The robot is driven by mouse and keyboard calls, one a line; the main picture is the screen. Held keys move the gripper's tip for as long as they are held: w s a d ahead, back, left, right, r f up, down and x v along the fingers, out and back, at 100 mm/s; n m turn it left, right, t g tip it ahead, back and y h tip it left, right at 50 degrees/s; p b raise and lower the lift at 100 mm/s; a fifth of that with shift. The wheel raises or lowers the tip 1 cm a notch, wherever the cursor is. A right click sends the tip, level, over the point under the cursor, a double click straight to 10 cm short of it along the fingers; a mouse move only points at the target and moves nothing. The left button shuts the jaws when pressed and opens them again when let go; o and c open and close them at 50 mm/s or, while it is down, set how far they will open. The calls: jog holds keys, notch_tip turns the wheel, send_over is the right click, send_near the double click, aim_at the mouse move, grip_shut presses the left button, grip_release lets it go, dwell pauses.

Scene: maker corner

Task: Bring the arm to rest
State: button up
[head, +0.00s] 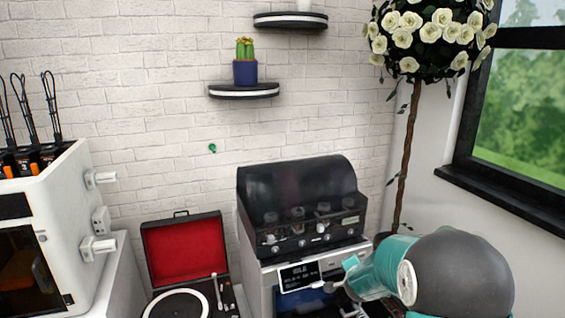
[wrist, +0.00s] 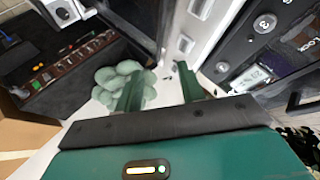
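My arm shows at the lower right of the head view, its teal and grey links in front of the black-hooded machine (head: 300,200). In the wrist view my gripper (wrist: 158,85) has two green fingers standing apart with a clear gap between them, and nothing is held in the gap. A pale green lumpy thing (wrist: 110,82) lies behind and beside the left finger; I cannot tell what it is or whether the finger touches it.
An open record player (head: 180,265) with a red-lined lid stands left of the machine. A white 3D-printer-like box (head: 55,205) is at the far left. A flowering tree (head: 425,35) stands right, beside the window (head: 530,110). Wall shelves (head: 245,91) hold a potted cactus (head: 245,70).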

jog(key=s+a+r+n+g+y, duration=0.2)
jog(key=s+a+r+n+y, duration=0.35)
jog(key=s+r, duration=0.9)
jog(key=s+r+n+g+h, duration=0.1)
jog(key=s+n, duration=0.2)
jog(key=s, duration=0.9)
jog(key=s+a+r+n+g+h, duration=0.1)
jog(key=s+n, duration=0.3)
jog(key=s, duration=0.8)
jog(key=shift+s+a+r+g, duration=0.25)
jog(key=shift+s+r+g, duration=0.15)
jog(key=shift+g, duration=0.3)
jog(key=shift+n+h, duration=0.25)
